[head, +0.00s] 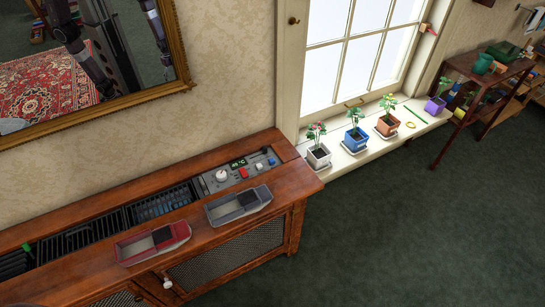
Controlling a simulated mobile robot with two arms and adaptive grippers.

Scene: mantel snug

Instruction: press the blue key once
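A grey control panel (232,181) is set into the right end of the wooden cabinet's top. It carries a round pale knob (221,175), a small dark display (238,163) with green characters, and a small red key (243,172). A small blue key (272,161) sits near the panel's right end, with a pale key (259,166) between it and the red one. The keys are too small to tell whether any is pressed. Neither of my grippers shows directly; part of my body appears only as a reflection in the mirror.
A red-and-grey open tray (153,243) and a grey one (238,204) lie along the cabinet's (292,178) front edge, before the panel. Dark slotted grilles (161,204) lie left of it. Potted plants stand on the windowsill (372,152) at right. The green floor at right is clear.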

